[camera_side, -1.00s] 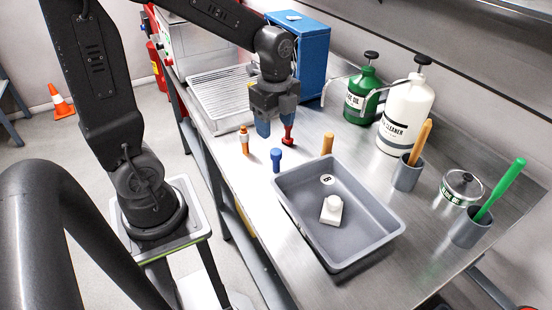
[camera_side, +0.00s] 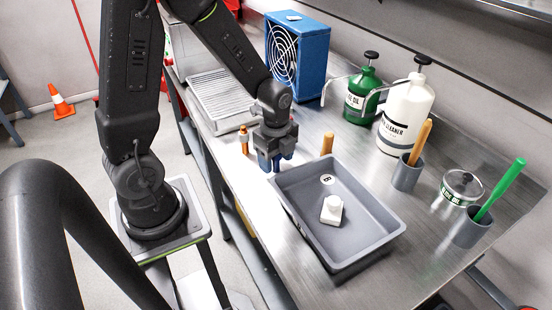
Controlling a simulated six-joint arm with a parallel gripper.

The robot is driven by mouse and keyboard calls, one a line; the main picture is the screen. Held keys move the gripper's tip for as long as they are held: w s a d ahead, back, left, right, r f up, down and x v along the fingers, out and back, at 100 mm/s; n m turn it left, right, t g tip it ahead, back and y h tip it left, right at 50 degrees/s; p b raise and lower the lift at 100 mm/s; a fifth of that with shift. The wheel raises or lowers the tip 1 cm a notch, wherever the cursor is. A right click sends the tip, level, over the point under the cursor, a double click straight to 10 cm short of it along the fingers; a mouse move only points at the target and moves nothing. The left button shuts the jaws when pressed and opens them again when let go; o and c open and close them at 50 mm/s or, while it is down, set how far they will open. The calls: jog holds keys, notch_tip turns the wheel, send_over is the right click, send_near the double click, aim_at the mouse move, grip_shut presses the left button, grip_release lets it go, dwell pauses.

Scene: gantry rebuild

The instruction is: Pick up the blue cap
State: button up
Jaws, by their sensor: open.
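My gripper (camera_side: 271,161) is lowered at the left end of the grey tray, over the spot of the blue cap (camera_side: 277,163). Its jaws are open and its fingers are also blue, so cap and fingers are hard to tell apart. Most of the cap is hidden by the gripper, and I cannot tell whether the fingers touch it.
A grey tray (camera_side: 364,247) holding a white part (camera_side: 331,210) lies close on the right. An orange peg (camera_side: 244,140) stands to the left and another orange peg (camera_side: 327,143) to the right. Bottles and cups stand farther right.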

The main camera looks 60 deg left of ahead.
jog(key=c, duration=1)
jog(key=shift+r, duration=0.1)
